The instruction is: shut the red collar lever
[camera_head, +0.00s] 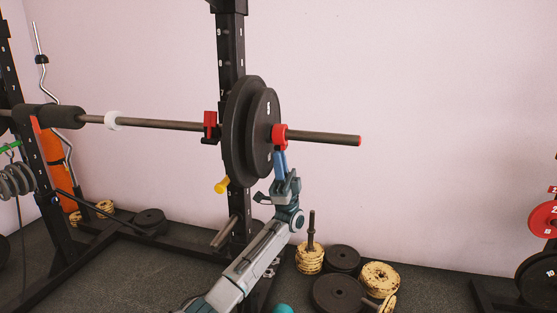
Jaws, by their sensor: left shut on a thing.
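A red collar (279,134) sits around the bar's sleeve (325,138), against the outer face of the black plates (262,130). My left gripper (280,155) reaches up from below, with its blue fingertips just under the collar. Its fingers are shut on the collar's lever, which is mostly hidden between them. I cannot make out the lever's exact angle. My right gripper is not in view.
The barbell rests on a black rack upright (232,55) with a red hook (210,124). A yellow-ended peg (222,185) juts out below the plates. Plates (343,259) lie on the floor at right. The space right of the sleeve is clear.

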